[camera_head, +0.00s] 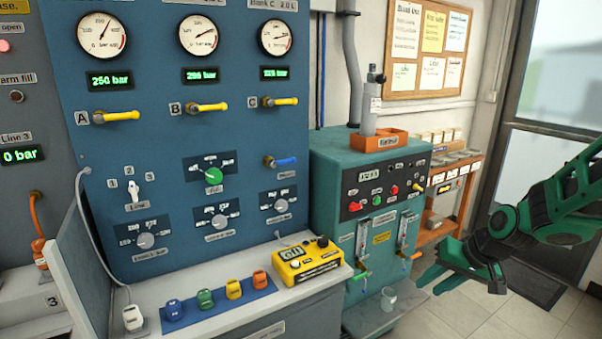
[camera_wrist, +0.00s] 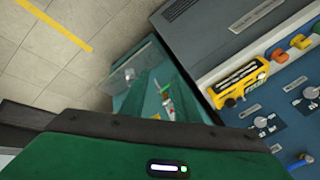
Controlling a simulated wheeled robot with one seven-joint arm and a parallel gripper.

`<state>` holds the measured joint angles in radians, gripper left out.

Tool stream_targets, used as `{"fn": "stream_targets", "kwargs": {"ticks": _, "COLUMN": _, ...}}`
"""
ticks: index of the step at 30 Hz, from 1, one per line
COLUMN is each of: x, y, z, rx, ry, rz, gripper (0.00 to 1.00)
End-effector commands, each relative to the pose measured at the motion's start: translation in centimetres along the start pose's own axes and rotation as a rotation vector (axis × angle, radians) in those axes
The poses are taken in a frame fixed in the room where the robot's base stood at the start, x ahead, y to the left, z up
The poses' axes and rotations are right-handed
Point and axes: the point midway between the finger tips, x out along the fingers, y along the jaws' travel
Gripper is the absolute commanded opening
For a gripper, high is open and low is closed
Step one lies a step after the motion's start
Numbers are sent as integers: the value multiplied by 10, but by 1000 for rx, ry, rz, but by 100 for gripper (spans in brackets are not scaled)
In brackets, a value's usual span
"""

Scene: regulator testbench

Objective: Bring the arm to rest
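My arm comes in from the right edge of the head view, green and black, held out in front of the teal cabinet and the door. My gripper (camera_head: 430,284) points down and left, near the right side of the teal cabinet (camera_head: 335,160). Its fingers look apart with nothing between them. In the wrist view the green fingers stretch away from the palm toward the cabinet (camera_wrist: 122,75), with a gap between them.
The blue gauge panel (camera_head: 150,60) and the bench with a yellow meter (camera_head: 305,262) are to the left. An orange shelf rack (camera_head: 445,185) stands behind. Tiled floor (camera_head: 500,318) is clear below the arm.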

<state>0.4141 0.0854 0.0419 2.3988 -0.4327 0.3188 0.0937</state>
Motion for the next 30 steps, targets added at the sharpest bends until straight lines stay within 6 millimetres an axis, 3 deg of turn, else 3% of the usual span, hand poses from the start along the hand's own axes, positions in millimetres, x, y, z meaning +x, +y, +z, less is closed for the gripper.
{"fn": "stream_targets", "kwargs": {"ticks": 9, "x": -102, "y": 66, "z": 84, "rx": 67, "ry": -120, "rz": 285, "gripper": 29}}
{"fn": "stream_targets", "kwargs": {"ticks": 15, "x": -159, "y": 92, "z": 149, "rx": 176, "ry": -198, "rz": 383, "gripper": 29}}
{"fn": "stream_targets", "kwargs": {"ticks": 21, "x": -190, "y": 102, "z": 196, "rx": 265, "ry": -256, "rz": 414, "gripper": 29}}
{"fn": "stream_targets", "kwargs": {"ticks": 30, "x": -198, "y": 104, "z": 210, "rx": 294, "ry": -275, "rz": 419, "gripper": 29}}
